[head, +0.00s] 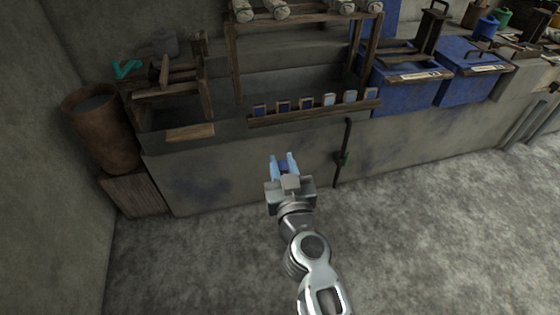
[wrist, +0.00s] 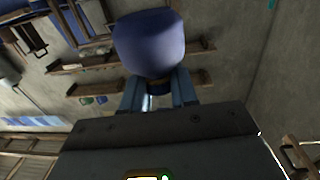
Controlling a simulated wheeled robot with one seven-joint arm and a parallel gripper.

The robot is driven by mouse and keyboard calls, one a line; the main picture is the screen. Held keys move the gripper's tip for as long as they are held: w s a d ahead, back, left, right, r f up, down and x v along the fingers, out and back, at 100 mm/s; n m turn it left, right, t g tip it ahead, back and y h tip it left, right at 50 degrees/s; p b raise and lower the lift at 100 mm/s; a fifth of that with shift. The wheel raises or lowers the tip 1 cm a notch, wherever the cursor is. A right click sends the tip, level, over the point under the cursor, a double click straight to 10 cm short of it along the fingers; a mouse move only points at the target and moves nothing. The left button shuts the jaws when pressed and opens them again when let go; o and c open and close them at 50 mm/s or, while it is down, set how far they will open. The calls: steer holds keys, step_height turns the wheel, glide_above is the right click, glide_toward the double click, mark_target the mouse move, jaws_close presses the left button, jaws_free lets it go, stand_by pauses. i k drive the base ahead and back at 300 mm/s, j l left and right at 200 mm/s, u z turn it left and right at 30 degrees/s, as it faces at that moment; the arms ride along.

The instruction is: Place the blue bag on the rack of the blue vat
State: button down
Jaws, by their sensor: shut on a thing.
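My gripper (head: 284,160) is in front of the grey masonry bench, above the floor, with its fingers pointing toward the bench. It is shut on a dark blue thing, probably the blue bag (head: 283,167), which is mostly hidden between the fingers. In the wrist view, the bag (wrist: 148,45) is a rounded blue bundle beyond the fingertips (wrist: 158,90). Two blue vats stand at the back right: a nearer one (head: 398,98) and one beside it (head: 466,88). Wooden bars lie across the nearer vat's top, perhaps its rack (head: 408,51). My gripper is well apart from both vats.
A wooden ledge (head: 315,112) with several small sample cards runs along the bench front. A brown barrel (head: 102,130) is at left. Rolled bundles lie on a shelf above. The floor (head: 430,220) is clear.

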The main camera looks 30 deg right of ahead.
mark_target(384, 51)
steer(key=i+l+z, duration=0.3)
steer(key=i, duration=0.6)
steer(key=i+z, duration=0.25)
steer(key=i, duration=0.65)
